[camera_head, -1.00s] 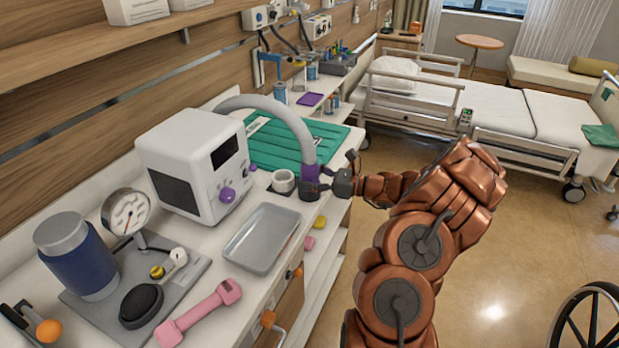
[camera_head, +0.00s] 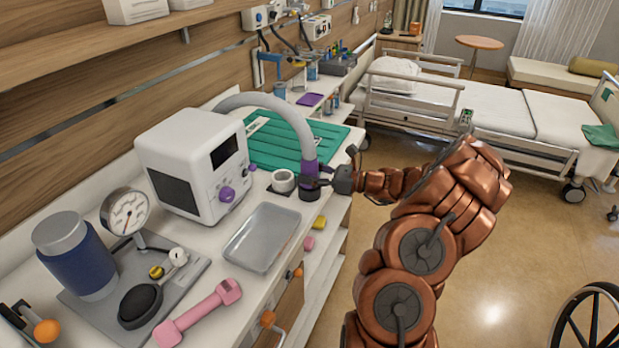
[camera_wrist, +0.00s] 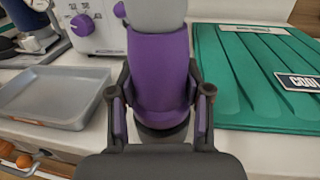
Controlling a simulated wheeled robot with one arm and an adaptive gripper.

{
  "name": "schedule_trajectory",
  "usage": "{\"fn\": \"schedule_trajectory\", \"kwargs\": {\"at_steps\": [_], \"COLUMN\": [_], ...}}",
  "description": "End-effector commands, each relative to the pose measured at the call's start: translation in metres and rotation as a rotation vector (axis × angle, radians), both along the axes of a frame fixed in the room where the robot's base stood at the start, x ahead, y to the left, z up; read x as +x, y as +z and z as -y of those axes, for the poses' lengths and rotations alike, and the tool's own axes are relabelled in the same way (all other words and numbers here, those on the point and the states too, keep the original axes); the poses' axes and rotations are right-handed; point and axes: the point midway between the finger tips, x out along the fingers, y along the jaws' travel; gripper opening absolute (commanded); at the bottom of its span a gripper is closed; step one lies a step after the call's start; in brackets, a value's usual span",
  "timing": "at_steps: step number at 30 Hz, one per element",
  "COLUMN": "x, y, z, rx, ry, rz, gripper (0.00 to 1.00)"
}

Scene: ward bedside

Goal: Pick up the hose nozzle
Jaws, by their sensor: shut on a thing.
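The hose nozzle (camera_head: 309,170) is a purple sleeve at the end of a thick grey hose (camera_head: 292,118), which arches over from the white machine (camera_head: 190,168). It stands roughly upright at the counter's front edge, with a dark lower end. My gripper (camera_head: 318,183) reaches it from the right and is shut around its lower part. In the wrist view the purple nozzle (camera_wrist: 158,72) fills the middle, with a finger of my gripper (camera_wrist: 160,108) on each side. I cannot tell whether its dark base touches the counter.
A small white cup (camera_head: 283,181) stands just left of the nozzle. A grey tray (camera_head: 262,238) lies in front and a green mat (camera_head: 285,140) behind. A pink dumbbell (camera_head: 198,312), a gauge (camera_head: 126,213) and a blue jar (camera_head: 76,262) stand nearer.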

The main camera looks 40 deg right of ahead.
Motion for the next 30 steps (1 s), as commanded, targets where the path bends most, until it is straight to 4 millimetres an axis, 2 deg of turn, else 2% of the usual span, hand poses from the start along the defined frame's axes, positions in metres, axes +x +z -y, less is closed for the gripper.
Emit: {"fn": "schedule_trajectory", "kwargs": {"at_steps": [6, 14, 21, 30], "x": [0.0, -0.049, -0.1, -0.143], "y": [0.023, 0.027, 0.031, 0.037], "z": [0.0, 0.015, 0.031, 0.042], "rx": [-0.003, 0.0, -0.001, -0.002], "ry": [0.0, -0.004, -0.006, -0.002], "rz": [0.005, 0.005, 0.003, 0.004], "gripper": [0.15, 0.15, 0.15, 0.15]}}
